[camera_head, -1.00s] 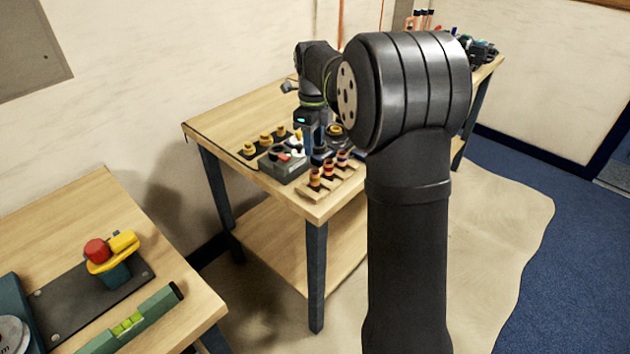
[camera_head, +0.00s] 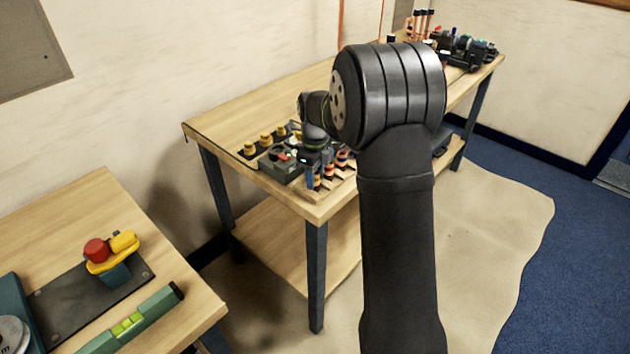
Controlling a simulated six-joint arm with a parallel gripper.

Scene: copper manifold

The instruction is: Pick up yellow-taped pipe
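My gripper (camera_head: 317,174) is at the front part of the long wooden workbench, pointing down. It is low over a row of short copper-orange pieces with dark bands (camera_head: 341,160) near the front edge. It partly covers that row. The fingers are small and mixed in with these pieces, so I cannot tell whether they are open or shut. I cannot make out yellow tape on any pipe.
Brass-yellow fittings (camera_head: 265,138) and a grey box (camera_head: 281,166) are left of my gripper. Dark tools (camera_head: 465,50) lie at the bench's far end. A nearer bench (camera_head: 95,205) holds a red-and-yellow switch (camera_head: 112,250) and a green level (camera_head: 135,320). The long bench's left top is clear.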

